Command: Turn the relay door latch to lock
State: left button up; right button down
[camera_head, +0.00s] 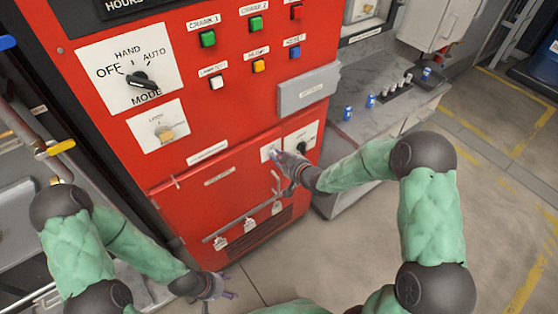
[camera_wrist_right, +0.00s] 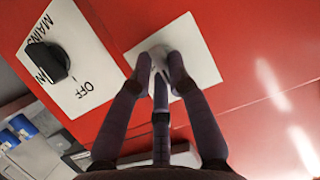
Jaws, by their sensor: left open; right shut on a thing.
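A red cabinet door (camera_head: 190,200) carries a small white plate (camera_head: 266,151) near its right edge, which also shows in the right wrist view (camera_wrist_right: 203,68). A pale latch knob (camera_wrist_right: 158,54) sits on this plate, mostly hidden by my fingers. My right gripper (camera_head: 277,155) reaches the plate from the right; in the right wrist view its dark fingers (camera_wrist_right: 158,65) are shut on the knob. The knob's exact angle is hard to tell. My left gripper (camera_head: 222,288) is open and empty, low in front of the cabinet, away from the plate.
A mains plate with a black knob (camera_head: 302,147) stands right beside the latch; the knob shows in the right wrist view (camera_wrist_right: 47,63). A black mode knob (camera_head: 140,82) and several buttons are higher up. A grey bench (camera_head: 365,125) with blue cans adjoins the cabinet.

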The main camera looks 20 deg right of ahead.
dwell(0.6)
jog(key=c, duration=1.2)
grip_release()
jog(key=v, duration=1.2)
jog(key=shift+a, duration=0.1)
jog(key=shift+f, duration=0.1)
